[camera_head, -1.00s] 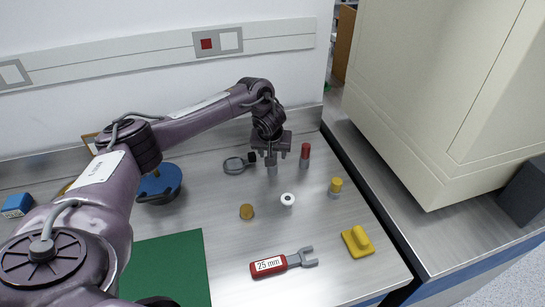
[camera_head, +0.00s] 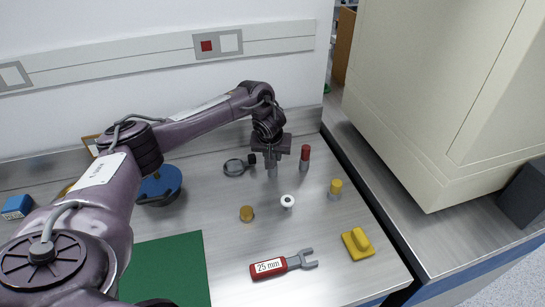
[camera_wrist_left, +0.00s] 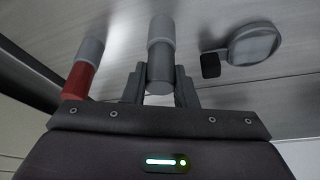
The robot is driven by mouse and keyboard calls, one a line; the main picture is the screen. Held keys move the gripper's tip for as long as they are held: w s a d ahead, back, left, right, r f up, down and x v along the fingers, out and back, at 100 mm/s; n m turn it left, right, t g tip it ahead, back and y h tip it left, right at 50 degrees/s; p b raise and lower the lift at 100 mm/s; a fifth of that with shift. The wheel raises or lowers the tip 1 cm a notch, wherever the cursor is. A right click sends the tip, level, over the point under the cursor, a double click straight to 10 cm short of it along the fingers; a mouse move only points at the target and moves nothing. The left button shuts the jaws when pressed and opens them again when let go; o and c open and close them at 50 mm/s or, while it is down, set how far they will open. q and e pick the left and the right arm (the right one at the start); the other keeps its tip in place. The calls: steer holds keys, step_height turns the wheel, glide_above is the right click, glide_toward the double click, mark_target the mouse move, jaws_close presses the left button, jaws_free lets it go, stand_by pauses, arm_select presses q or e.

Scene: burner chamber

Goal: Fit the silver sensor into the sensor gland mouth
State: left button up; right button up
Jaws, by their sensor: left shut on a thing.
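The silver sensor (camera_head: 272,170) is a plain grey cylinder standing upright at the back of the bench. My left gripper (camera_head: 271,158) comes down on it from above and is shut on its upper part. In the left wrist view, the sensor (camera_wrist_left: 160,42) sits between the two fingers of the gripper (camera_wrist_left: 160,78). Whether its lower end touches the bench is hard to tell. I cannot make out for sure which thing is the sensor gland mouth. My right gripper is not in view.
A red-topped cylinder (camera_head: 304,155) stands close right of the gripper, a grey ring (camera_head: 235,168) close left. A white ring (camera_head: 288,201), brown cap (camera_head: 246,214), yellow-topped cylinder (camera_head: 335,189), yellow block (camera_head: 358,243) and 25 mm wrench (camera_head: 284,264) lie nearer. A cream cabinet (camera_head: 440,95) stands right.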

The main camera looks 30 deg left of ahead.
arm_select(q)
step_height(320, 180, up, 9)
steer(key=shift+w+f, duration=0.1)
step_height(320, 180, up, 11)
steer(key=p, duration=0.6)
steer(key=o, duration=0.3)
jaws_close()
